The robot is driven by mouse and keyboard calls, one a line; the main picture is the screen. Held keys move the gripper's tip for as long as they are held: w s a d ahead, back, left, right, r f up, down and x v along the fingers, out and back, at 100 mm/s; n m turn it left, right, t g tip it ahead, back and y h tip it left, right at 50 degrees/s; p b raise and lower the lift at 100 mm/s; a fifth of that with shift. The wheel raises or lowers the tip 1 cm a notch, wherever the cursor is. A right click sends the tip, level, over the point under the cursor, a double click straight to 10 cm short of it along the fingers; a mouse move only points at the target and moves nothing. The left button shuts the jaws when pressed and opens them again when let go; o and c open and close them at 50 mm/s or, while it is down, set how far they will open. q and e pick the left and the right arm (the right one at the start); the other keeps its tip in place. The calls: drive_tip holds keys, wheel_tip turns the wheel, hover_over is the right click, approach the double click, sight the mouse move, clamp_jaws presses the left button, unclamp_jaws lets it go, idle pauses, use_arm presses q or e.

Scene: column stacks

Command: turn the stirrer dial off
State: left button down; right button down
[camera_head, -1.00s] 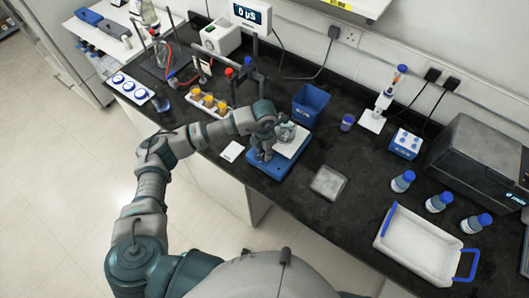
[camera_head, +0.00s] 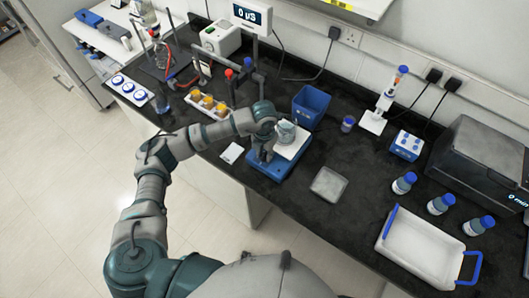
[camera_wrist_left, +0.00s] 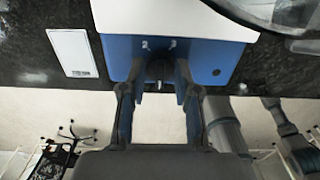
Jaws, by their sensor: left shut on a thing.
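The stirrer (camera_head: 297,158) is a blue box with a white top plate, standing near the front edge of the black bench. A glass beaker (camera_head: 286,132) with contents stands on its plate. My left gripper (camera_head: 262,157) is at the stirrer's front face. In the left wrist view, the fingers (camera_wrist_left: 158,70) are closed around the dark dial (camera_wrist_left: 158,72) on the blue front. A small white mark shows just below the dial between the fingers. The dial's setting cannot be read. My right gripper is not in view.
A white card (camera_head: 231,153) lies left of the stirrer. Blue-capped bottles (camera_head: 440,205) and a white tray (camera_head: 420,245) stand farther right.

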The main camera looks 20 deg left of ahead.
use_arm(q)
drive_tip(key=c, duration=1.2)
unclamp_jaws()
drive_tip(key=shift+w+r, duration=0.15)
drive_tip(key=shift+o, duration=0.4)
wheel_tip(320, 180, up, 12)
drive_tip(key=shift+f, duration=0.25)
